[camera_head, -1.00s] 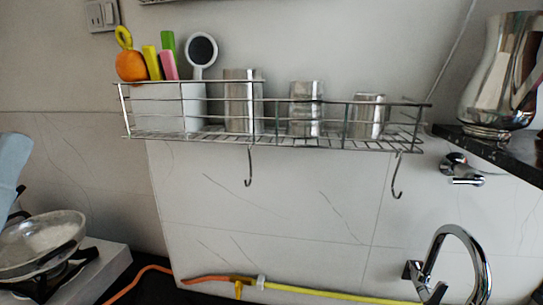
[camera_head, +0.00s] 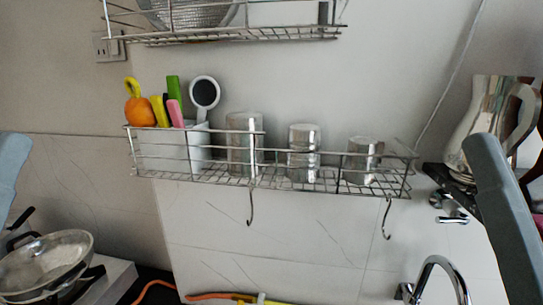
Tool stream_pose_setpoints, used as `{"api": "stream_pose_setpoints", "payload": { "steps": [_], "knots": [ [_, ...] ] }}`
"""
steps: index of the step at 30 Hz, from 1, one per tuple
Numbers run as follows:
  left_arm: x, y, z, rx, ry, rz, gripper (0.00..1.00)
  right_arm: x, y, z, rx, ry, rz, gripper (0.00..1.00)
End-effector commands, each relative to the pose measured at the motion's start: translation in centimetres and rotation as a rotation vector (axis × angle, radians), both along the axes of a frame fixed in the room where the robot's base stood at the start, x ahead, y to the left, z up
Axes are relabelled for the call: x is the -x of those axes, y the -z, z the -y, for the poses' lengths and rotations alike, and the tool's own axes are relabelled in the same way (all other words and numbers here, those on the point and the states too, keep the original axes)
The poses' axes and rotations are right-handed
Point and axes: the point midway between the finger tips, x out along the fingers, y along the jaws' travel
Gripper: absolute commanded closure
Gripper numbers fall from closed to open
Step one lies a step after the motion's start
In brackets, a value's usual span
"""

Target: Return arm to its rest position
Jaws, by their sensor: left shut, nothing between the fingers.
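Part of my left arm (camera_head: 12,172), pale blue-grey, shows at the left edge, above the pan. Part of my right arm (camera_head: 505,215) crosses the right side, in front of the dark shelf. The fingers of both grippers are outside the picture. A shiny metallic pot (camera_head: 487,115) with a dark handle stands upright on the dark shelf at the right. My right arm hides part of its lower body.
A wire rack (camera_head: 225,180) on the wall holds several metal canisters and a white box of utensils. Hooks hang below it. Another rack (camera_head: 235,36) is above. A lidded pan (camera_head: 45,262) sits lower left; a chrome faucet (camera_head: 440,264) is lower right.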

Motion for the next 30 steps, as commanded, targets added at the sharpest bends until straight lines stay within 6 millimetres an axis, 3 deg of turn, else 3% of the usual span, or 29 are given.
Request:
{"api": "stream_pose_setpoints", "payload": {
  "steps": [1,12,15,20,30],
  "knots": [
    [0.0,-4.5,0.0,0.000,0.000,-0.001,1.00,0.0,-4.5,0.0,-0.001,0.001,0.000,0.00],
    [0.0,-22.4,0.0,0.000,0.000,-0.001,1.00,0.0,-22.4,0.1,-0.002,0.001,0.000,0.00],
    [0.0,-25.8,0.0,0.000,0.000,-0.001,1.00,0.0,-25.8,0.1,-0.002,0.001,0.000,0.00],
    [0.0,-28.1,0.0,0.000,0.000,-0.001,1.00,0.0,-28.1,0.1,-0.002,0.001,0.000,0.00],
    [0.0,-27.8,0.0,0.000,0.000,-0.002,1.00,0.0,-27.8,0.1,-0.002,0.001,0.001,0.00]
  ]
}}
